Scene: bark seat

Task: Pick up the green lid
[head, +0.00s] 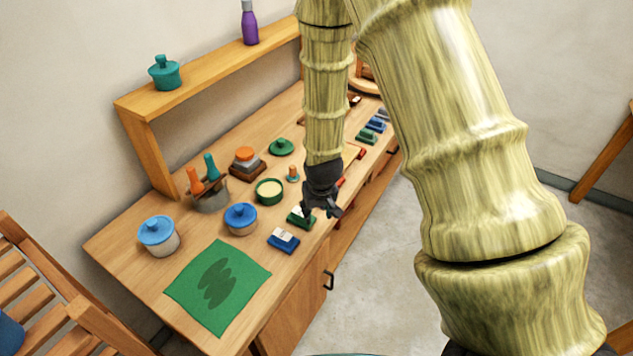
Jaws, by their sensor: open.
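A round green lid (281,147) with a knob lies flat on the wooden table (130,249), toward the back by the shelf. A green pot (269,192) without a lid, pale inside, stands in front of it. My gripper (325,213) hangs over the table's front edge, near a green block with a white top (300,217). It is apart from the green lid, which lies behind it and to the left. My gripper is dark, open and seems empty; its fingertips are small in this view.
A blue-lidded pot (240,219), a white pot with a blue lid (158,236), a grey container of tools (210,195) and an orange-topped stack (246,163) stand around. A green cloth (218,287) lies at the front left. A raised shelf (205,72) runs along the back.

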